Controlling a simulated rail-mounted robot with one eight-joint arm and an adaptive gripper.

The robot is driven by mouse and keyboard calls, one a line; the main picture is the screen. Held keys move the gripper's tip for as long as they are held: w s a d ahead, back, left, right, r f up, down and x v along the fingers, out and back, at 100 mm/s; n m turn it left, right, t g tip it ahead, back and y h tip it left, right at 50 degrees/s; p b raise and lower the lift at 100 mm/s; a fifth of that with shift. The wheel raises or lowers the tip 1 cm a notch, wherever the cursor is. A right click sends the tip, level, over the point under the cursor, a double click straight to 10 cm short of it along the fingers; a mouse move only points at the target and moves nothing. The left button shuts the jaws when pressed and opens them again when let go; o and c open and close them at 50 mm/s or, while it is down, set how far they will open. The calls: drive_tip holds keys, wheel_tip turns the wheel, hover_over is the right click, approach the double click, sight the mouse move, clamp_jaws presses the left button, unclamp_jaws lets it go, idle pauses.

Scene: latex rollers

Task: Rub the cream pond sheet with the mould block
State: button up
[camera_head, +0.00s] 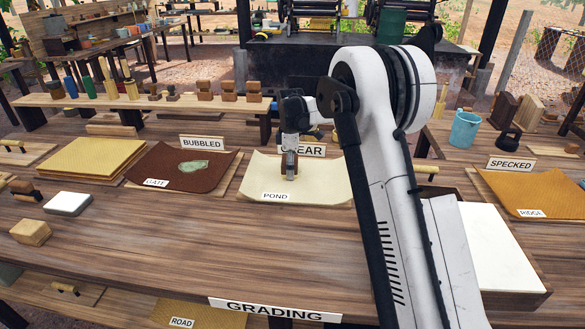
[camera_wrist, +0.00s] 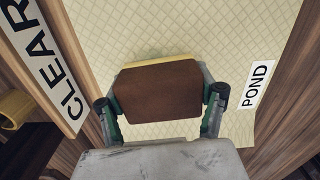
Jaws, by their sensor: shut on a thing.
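The cream pond sheet (camera_head: 326,184), with a POND label at its front, lies on the table below the CLEAR sign. It fills much of the wrist view (camera_wrist: 235,35) with its fine diamond pattern. My gripper (camera_head: 289,158) points down over the middle of the sheet. In the wrist view my gripper (camera_wrist: 162,100) has a finger on each side of a brown block with a yellowish lower edge, which looks like the mould block (camera_wrist: 158,84). The block (camera_head: 290,170) is at or just above the sheet; its underside is hidden, so I cannot confirm contact.
Left of the sheet lies a dark brown sheet (camera_head: 150,168) with a greenish patch, under the BUBBLED sign. A shallow tray with a white surface (camera_head: 495,250) is on the right. Wooden blocks (camera_head: 228,91) stand on a raised shelf behind. The front tabletop is mostly clear.

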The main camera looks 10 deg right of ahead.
drive_tip(key=r, duration=0.1)
drive_tip(key=r+p, duration=0.1)
drive_tip(key=r, duration=0.2)
drive_tip(key=shift+w+a+r+p, duration=0.1)
drive_tip(key=shift+w+a+p, duration=0.05)
drive_tip(key=shift+a+p, duration=0.15)
drive_tip(key=shift+r+p, duration=0.75)
drive_tip(key=shift+r, duration=1.25)
